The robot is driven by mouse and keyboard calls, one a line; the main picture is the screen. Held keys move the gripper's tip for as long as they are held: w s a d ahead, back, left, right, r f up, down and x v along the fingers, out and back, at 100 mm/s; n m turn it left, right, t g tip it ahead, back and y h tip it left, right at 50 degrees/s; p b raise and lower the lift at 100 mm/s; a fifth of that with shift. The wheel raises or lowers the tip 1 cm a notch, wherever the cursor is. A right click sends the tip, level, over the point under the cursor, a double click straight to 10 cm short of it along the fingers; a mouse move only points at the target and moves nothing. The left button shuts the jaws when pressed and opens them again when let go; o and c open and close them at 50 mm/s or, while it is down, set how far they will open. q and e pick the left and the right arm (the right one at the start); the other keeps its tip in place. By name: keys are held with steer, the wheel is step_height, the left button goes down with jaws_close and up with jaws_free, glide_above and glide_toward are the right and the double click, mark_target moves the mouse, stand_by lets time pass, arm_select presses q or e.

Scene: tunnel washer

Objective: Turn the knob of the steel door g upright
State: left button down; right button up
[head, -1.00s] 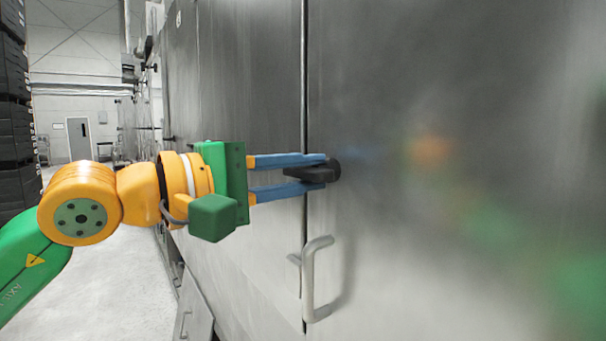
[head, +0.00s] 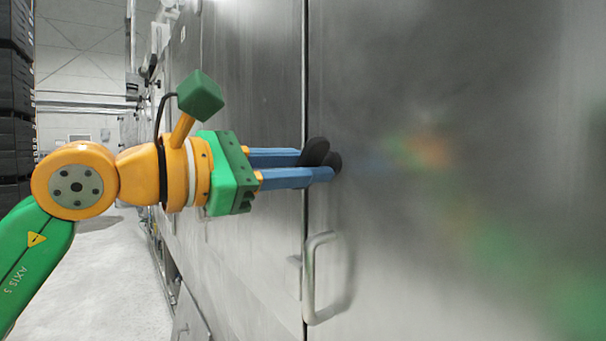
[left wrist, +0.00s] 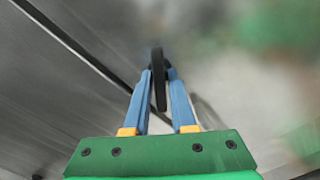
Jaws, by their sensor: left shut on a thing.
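The steel door g (head: 450,230) is the broad grey panel right of the dark vertical seam. Its black knob (head: 314,151) sits near the seam, above the door handle. My left gripper (head: 316,166) comes in from the left, with its two blue fingers on either side of the knob's grip and shut on it. In the head view the knob is partly hidden by the fingers, and its grip slants upward. In the left wrist view the knob (left wrist: 159,80) stands between the fingertips, its bar lengthwise between them. My right gripper is not in view.
A bent metal handle (head: 312,285) sticks out below the knob, close under my left gripper. More steel panels (head: 250,90) run along the wall to the left. Dark stacked crates (head: 14,100) stand at the far left. The aisle floor (head: 110,275) beside the wall is clear.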

mark_target(298, 163)
arm_select(q)
steer(key=n+b, duration=0.1)
steer(key=n, duration=0.3)
steer(key=shift+r, duration=0.2)
steer(key=shift+s+r+n+b, duration=0.1)
steer(key=shift+n+b, duration=0.2)
steer(key=shift+n, duration=1.4)
steer(key=c, duration=1)
jaws_free()
steer(key=shift+o, duration=0.6)
steer(key=shift+d, duration=0.1)
steer(key=shift+f, duration=0.2)
steer(key=b+v, duration=0.2)
steer(key=v, duration=0.5)
steer(key=shift+r+b, duration=0.1)
steer(key=shift+b, duration=0.3)
